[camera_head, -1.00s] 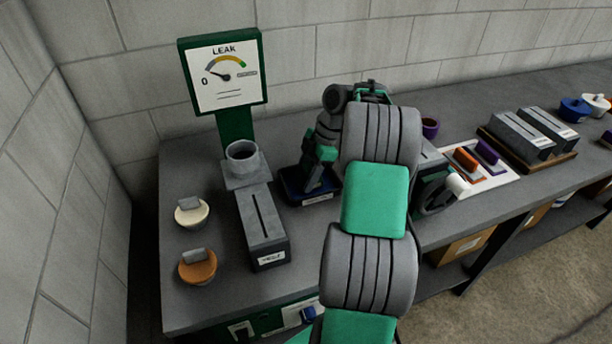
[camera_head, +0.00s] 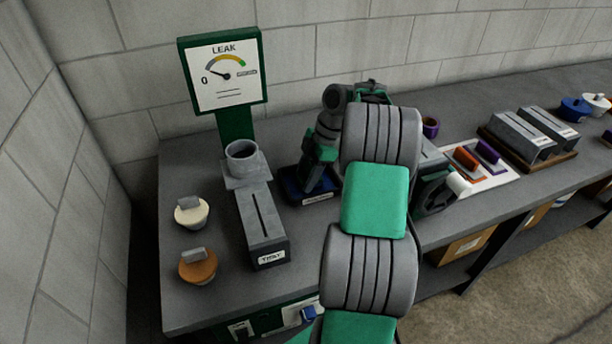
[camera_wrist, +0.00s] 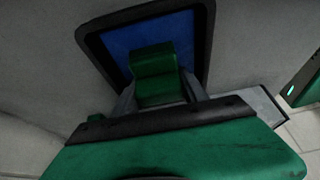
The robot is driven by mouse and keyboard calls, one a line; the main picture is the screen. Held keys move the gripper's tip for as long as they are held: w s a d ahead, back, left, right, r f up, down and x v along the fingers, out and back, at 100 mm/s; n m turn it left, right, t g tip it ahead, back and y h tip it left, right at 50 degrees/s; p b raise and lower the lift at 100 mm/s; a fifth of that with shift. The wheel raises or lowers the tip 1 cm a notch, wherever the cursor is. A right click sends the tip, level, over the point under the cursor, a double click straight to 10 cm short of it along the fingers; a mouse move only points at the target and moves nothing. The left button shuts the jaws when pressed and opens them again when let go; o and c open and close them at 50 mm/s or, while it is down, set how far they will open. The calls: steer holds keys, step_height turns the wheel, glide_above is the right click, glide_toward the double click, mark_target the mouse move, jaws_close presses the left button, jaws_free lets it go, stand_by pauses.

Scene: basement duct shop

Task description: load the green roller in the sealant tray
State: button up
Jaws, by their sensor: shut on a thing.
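The sealant tray (camera_head: 293,190) is a dark-rimmed tray with a blue inside, on the bench to the right of the grey duct piece. In the wrist view its dark rim (camera_wrist: 207,45) frames the blue. My gripper (camera_wrist: 158,98) is shut on the green roller (camera_wrist: 155,72), which is over or in the blue part of the tray. I cannot tell whether the roller touches the blue surface. In the head view my arm hides the roller and most of the jaws, and covers the tray's right part.
A grey duct piece (camera_head: 262,225) with an upright collar stands left of the tray. A leak gauge (camera_head: 223,72) rises behind it. White (camera_head: 191,213) and orange (camera_head: 198,267) plugs sit at the left. Orange and purple handled tools lie on a white board (camera_head: 490,176) at right.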

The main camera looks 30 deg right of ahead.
mark_target(306, 169)
steer(key=shift+f, duration=0.1)
step_height(306, 169, up, 7)
steer(key=p, duration=0.6)
stand_by(0.6)
